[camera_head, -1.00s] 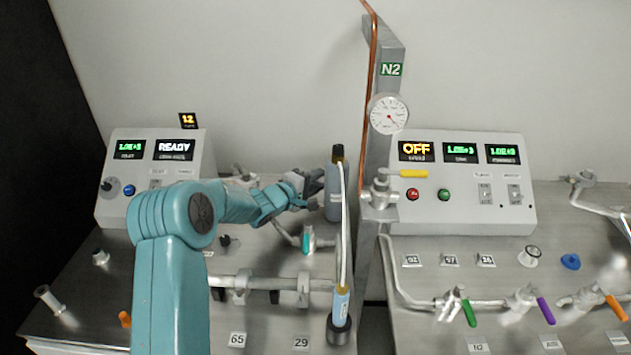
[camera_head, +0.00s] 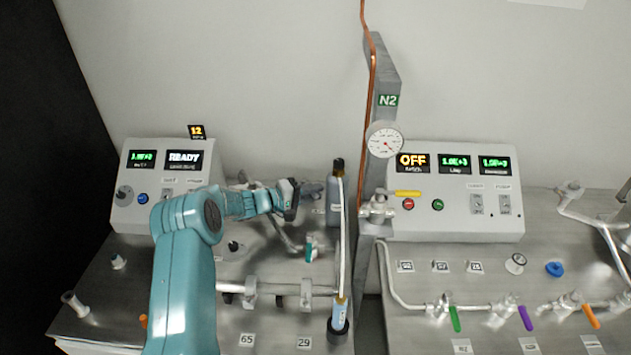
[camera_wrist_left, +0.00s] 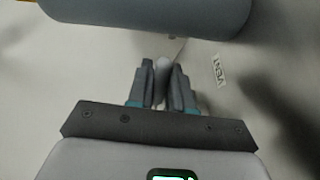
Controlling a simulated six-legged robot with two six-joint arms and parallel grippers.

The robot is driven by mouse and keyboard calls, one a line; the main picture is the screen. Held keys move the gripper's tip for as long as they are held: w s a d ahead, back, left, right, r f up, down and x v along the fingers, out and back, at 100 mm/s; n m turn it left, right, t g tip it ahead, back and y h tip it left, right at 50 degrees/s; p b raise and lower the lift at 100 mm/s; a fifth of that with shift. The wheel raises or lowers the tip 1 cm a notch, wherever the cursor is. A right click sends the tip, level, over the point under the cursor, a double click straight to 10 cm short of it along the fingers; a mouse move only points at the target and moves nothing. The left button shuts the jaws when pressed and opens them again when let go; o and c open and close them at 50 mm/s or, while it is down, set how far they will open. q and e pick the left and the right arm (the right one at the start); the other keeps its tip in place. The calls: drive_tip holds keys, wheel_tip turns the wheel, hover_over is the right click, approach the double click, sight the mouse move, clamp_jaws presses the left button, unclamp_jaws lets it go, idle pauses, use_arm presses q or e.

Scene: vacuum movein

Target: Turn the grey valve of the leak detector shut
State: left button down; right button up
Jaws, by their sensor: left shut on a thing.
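My left gripper (camera_head: 292,198) is in front of the wall, right of the leak detector's console (camera_head: 140,215), whose screen reads READY. In the left wrist view my left gripper (camera_wrist_left: 163,85) is shut on a slim pale grey handle (camera_wrist_left: 162,68), which looks like the grey valve's. The fingers hide most of it, so its angle is hard to tell. A VENT label (camera_wrist_left: 217,70) lies beside it. In the head view the gripper hides the held valve. My right gripper is not in view.
A grey cylinder (camera_head: 335,200) stands close to the right of the gripper; it fills the top of the wrist view (camera_wrist_left: 150,14). A teal-handled valve (camera_head: 309,247) and a horizontal pipe (camera_head: 270,290) lie nearer. The N2 post (camera_head: 375,210) and second console (camera_head: 450,220) are at right.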

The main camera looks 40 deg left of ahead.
use_arm(q)
drive_tip(key=shift+a+r, duration=0.1)
idle(0.3)
drive_tip(key=c, duration=1.2)
unclamp_jaws()
drive_tip(key=shift+s, duration=0.1)
drive_tip(key=b+v, duration=0.2)
drive_tip(key=v, duration=1.4)
drive_tip(key=shift+a+b, duration=0.3)
drive_tip(key=shift+b, duration=0.1)
